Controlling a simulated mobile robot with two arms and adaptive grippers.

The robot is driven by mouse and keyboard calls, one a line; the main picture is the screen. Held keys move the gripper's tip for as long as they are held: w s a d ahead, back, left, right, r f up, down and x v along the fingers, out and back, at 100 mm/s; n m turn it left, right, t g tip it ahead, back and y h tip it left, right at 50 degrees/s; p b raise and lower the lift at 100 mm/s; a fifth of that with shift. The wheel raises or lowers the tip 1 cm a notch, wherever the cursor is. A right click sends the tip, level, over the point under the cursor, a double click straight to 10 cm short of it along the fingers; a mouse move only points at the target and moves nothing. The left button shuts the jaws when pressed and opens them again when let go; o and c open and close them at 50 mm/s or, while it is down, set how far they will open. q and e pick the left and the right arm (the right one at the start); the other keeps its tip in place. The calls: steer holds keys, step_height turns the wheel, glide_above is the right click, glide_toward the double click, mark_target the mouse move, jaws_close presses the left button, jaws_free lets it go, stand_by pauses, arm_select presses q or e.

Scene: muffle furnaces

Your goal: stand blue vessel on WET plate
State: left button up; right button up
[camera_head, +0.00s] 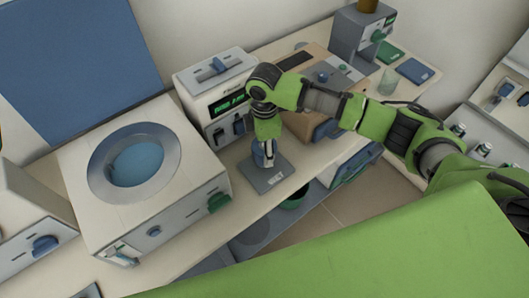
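The WET plate (275,177) is a dark grey plate with white lettering on the bench, near its front edge. My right gripper (263,158) points down over the back part of this plate. A small blue piece, which I take to be the blue vessel (257,152), shows between its fingers, low over or on the plate. The fingers hide most of it, so I cannot tell whether its base touches the plate. My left gripper is not in view.
A white instrument with a green display (231,102) stands right behind the plate. A large bath with a round blue opening (137,165) stands to the left. A tan device (300,80) is behind my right arm. Green (389,52) and blue (415,71) pads lie at the back right.

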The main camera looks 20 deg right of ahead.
steer(key=shift+f, duration=1.3)
steer(key=o, duration=1.5)
steer(key=shift+s+f, duration=0.1)
steer(key=shift+f, duration=0.05)
step_height(320, 180, up, 12)
steer(key=shift+r+b, duration=0.15)
steer(key=shift+b, duration=0.6)
